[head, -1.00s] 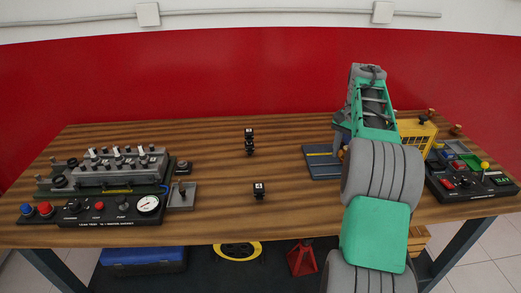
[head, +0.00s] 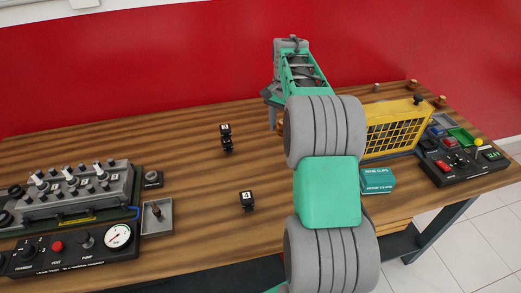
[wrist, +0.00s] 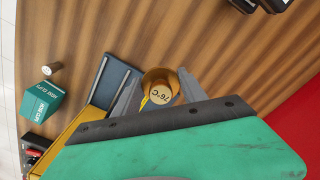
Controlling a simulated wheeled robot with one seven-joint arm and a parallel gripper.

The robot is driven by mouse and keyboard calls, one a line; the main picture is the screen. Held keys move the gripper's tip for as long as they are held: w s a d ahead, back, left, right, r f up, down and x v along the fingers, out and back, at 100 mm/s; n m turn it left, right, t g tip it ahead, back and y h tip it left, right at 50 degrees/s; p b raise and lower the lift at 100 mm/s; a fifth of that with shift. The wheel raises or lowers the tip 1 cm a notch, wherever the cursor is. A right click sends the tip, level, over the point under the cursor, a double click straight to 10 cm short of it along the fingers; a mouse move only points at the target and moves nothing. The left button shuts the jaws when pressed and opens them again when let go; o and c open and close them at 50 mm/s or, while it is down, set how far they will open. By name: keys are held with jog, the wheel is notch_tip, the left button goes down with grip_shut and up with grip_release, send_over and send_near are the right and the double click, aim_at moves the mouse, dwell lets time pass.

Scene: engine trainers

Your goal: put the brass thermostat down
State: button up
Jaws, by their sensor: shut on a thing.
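The brass thermostat (wrist: 161,94) sits between the two fingers of my gripper (wrist: 160,76) in the wrist view. Its round face is turned to the camera and reads 76°C, upside down. My gripper is shut on it. In the head view my gripper (head: 273,122) points down over the table behind my arm, and only a small brown-orange edge shows beside it. Whether the thermostat touches the table I cannot tell.
A yellow grille case (head: 393,127) and a teal clips box (head: 377,181) stand to the right, with a black control panel (head: 465,160) beyond. Two small black numbered pieces (head: 226,138) (head: 247,201) stand mid-table. An engine trainer (head: 70,195) fills the left. Wood between is clear.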

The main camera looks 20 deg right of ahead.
send_over(264, 158)
notch_tip(264, 158, down, 6)
jog(key=shift+s+f+p, duration=0.15)
jog(key=shift+f+p, duration=0.05)
jog(key=shift+p, duration=0.1)
jog(key=shift+f, duration=1.5)
jog(key=shift+f, duration=0.15)
jog(key=o, duration=1.4)
